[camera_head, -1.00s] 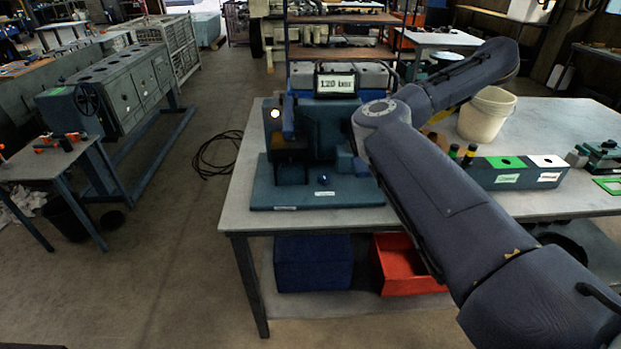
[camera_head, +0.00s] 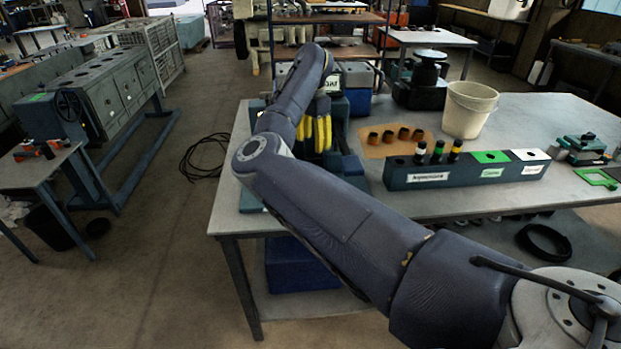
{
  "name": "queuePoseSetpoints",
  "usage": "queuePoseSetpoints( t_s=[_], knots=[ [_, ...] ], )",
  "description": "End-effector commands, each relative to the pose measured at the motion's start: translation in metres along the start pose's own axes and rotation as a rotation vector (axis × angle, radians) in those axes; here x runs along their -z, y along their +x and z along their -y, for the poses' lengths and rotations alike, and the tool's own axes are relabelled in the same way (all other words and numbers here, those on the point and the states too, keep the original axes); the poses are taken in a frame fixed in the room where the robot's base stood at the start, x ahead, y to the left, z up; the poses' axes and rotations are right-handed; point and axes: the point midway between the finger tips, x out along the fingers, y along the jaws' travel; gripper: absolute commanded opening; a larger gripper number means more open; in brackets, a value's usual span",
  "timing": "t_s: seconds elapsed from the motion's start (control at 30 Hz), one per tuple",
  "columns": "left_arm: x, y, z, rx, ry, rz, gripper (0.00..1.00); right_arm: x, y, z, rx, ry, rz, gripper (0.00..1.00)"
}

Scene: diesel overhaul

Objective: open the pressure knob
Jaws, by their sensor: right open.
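The pressure test stand sits on the left part of the table, largely covered by my right arm. A piece of its blue body shows right of the arm (camera_head: 350,166). The pressure readout (camera_head: 333,84) is partly covered, and only the end of its text shows. I cannot make out the pressure knob; it seems hidden behind my arm. My right gripper (camera_head: 316,146), with yellow fingers, points down at the stand and is open. I cannot tell whether it touches anything. My left gripper is out of view.
A block with labelled compartments (camera_head: 404,178) holds several dark cylinders. Behind it lie several brown rings on a tan mat (camera_head: 376,150). A white bucket (camera_head: 468,110) stands farther back. A blue bin (camera_head: 290,268) is under the table. The table's back right is clear.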

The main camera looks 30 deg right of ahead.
Motion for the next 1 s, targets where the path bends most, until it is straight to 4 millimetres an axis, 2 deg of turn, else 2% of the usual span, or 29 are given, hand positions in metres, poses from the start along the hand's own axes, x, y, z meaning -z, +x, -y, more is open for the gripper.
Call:
queuePoseSetpoints(
  t_s=[0.03,0.2,0.6,0.8,1.0],
  knots=[
    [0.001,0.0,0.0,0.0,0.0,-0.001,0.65,0.0,0.011,-0.001,-0.003,0.0,0.0,0.59],
    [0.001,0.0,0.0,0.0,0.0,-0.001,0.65,0.0,0.043,-0.001,-0.004,-0.001,0.0,0.59],
    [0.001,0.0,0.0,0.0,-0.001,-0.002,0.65,0.0,0.11,0.0,-0.002,-0.003,0.0,0.59],
    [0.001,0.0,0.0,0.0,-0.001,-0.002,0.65,0.0,0.131,0.0,0.001,-0.002,0.0,0.59],
    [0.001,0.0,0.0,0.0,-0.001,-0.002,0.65,0.0,0.142,0.0,0.0,-0.003,0.0,0.59]
  ],
)
